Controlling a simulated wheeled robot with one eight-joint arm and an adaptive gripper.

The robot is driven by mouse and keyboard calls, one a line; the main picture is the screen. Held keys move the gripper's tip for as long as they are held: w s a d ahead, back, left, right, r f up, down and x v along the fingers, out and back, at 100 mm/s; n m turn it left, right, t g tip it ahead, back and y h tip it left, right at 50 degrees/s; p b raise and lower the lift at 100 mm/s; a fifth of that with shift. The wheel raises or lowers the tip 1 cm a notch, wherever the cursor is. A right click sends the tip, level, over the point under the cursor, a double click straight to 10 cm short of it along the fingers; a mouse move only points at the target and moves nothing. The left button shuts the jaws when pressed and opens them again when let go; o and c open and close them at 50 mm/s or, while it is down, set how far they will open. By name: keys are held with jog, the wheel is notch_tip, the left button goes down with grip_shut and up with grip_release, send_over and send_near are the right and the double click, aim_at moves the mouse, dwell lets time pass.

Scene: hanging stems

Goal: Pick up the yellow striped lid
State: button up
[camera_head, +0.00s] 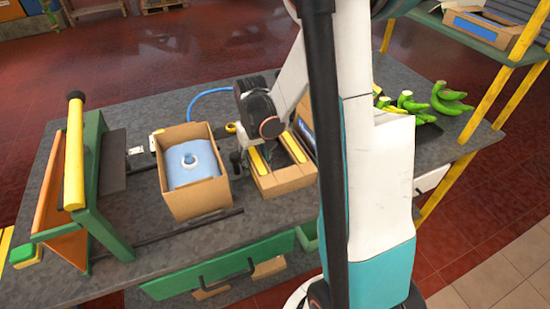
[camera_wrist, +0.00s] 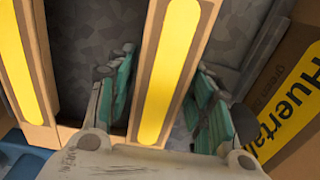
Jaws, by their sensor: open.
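Two cardboard flaps with yellow stripes show in the head view: a left one (camera_head: 258,161) and a right one (camera_head: 294,147), at an open cardboard box (camera_head: 285,182). In the wrist view, a left striped flap (camera_wrist: 22,70) and a middle striped flap (camera_wrist: 168,75) run lengthwise. My gripper (camera_wrist: 160,68) is open. Its teal-padded fingers lie on either side of the middle flap in the picture, with gaps between. I cannot tell how far above it or down beside it they are. In the head view, my arm's wrist partly hides the box and the fingertips.
A lettered box (camera_wrist: 292,110) stands close right. Green bananas (camera_head: 450,98) lie at the right. A green and orange frame (camera_head: 95,190) stands on the grey worktop (camera_head: 130,285) at the left.

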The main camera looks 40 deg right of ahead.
jog(key=shift+c, duration=0.6)
jog(key=c, duration=0.6)
jog(key=shift+r, duration=0.1)
